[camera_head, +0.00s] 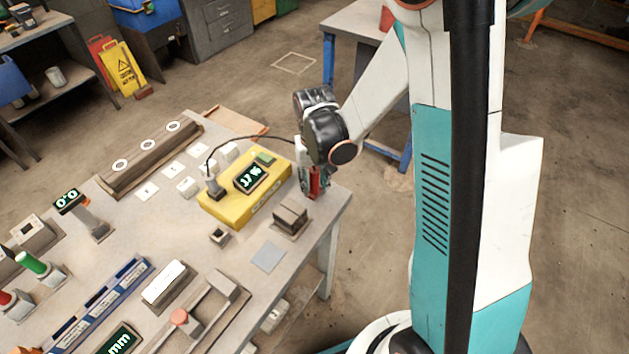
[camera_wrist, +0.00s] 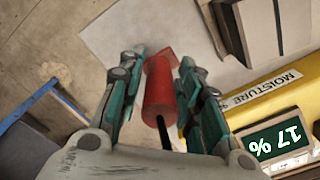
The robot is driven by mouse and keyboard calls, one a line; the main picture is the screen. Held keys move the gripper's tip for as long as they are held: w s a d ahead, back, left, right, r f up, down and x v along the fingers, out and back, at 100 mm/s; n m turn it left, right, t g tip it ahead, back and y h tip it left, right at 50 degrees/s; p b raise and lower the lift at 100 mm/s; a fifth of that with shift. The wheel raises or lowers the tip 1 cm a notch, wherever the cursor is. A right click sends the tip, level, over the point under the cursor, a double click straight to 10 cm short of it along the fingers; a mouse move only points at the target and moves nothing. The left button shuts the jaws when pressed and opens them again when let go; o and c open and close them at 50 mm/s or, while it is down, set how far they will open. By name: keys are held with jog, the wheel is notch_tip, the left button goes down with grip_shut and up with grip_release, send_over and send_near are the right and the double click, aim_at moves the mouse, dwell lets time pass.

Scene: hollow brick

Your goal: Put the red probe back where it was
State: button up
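The red probe (camera_wrist: 160,90) lies between the two fingers of my gripper (camera_wrist: 164,60) in the wrist view, with the fingers closed in on its sides. Its black cable runs back towards the palm. In the head view the probe (camera_head: 314,186) shows as a red patch in my gripper (camera_head: 312,190), near the table's right corner. The cable arcs to the yellow moisture meter (camera_head: 232,206), just left of my gripper. The meter (camera_wrist: 262,105) also shows in the wrist view, reading 17 %. The probe's far tip is hard to make out.
A brown block (camera_head: 290,217) stands on the table (camera_head: 330,205) just below my gripper in the head view. A small dark-topped block (camera_head: 219,237) and a grey square (camera_head: 268,257) lie nearby. Several other fixtures fill the table's left side.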

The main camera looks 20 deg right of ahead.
jog(key=shift+r, duration=0.1)
notch_tip(320, 180, up, 13)
jog(key=p, duration=0.4)
jog(key=shift+s, duration=0.1)
jog(key=s+r+n+t, duration=0.1)
jog(key=s+r+t, duration=0.6)
jog(key=s+r, duration=0.6)
jog(key=shift+s+n, duration=0.4)
jog(key=shift+s, duration=0.5)
